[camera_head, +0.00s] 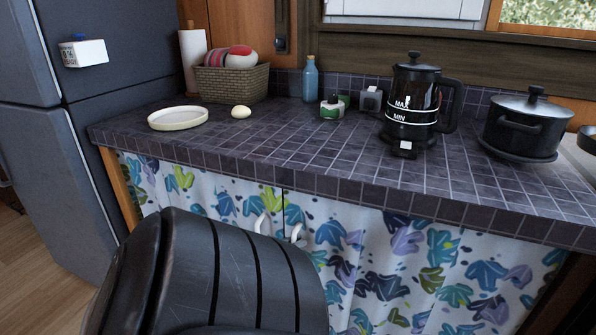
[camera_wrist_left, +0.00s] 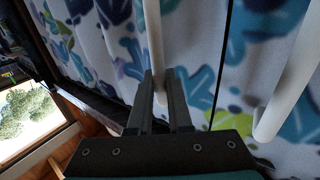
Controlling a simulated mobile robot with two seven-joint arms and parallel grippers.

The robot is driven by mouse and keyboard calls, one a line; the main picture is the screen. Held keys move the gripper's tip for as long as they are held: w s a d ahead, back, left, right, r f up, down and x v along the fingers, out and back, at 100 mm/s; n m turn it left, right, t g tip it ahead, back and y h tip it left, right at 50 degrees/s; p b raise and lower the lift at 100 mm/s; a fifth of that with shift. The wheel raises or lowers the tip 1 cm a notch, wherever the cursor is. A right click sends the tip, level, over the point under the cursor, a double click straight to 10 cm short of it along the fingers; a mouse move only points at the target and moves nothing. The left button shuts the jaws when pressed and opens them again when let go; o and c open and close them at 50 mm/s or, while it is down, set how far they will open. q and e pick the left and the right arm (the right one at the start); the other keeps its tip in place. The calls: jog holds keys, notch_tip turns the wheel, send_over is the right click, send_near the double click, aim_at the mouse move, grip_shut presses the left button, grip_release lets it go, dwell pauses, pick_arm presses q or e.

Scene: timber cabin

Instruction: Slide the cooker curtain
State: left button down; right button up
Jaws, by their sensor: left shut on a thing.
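The cooker curtain (camera_head: 420,285) hangs under the tiled counter, white with blue, green and purple leaves, in two panels that meet at a narrow dark gap. Two white handles, a left one (camera_head: 260,222) and a right one (camera_head: 297,235), flank the gap. In the head view my left arm covers the lower parts and hides the fingers. In the left wrist view, which looks turned over, my left gripper (camera_wrist_left: 160,74) is shut on one white handle (camera_wrist_left: 154,35), on the window side of the gap. The other handle (camera_wrist_left: 290,85) stands free. My right gripper is not in view.
The tiled counter (camera_head: 290,150) overhangs the curtain. On it are a plate (camera_head: 178,118), an egg-like object (camera_head: 241,112), a basket (camera_head: 232,83), a blue bottle (camera_head: 310,80), a black kettle (camera_head: 411,100) and a black pot (camera_head: 522,130). A grey fridge (camera_head: 60,180) stands left.

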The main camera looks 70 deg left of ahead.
pick_arm(q)
jog(key=shift+s+a, duration=0.15)
jog(key=shift+a, duration=0.1)
jog(key=c, duration=1.1)
grip_release()
jog(key=shift+s, duration=0.1)
jog(key=shift+d, duration=0.1)
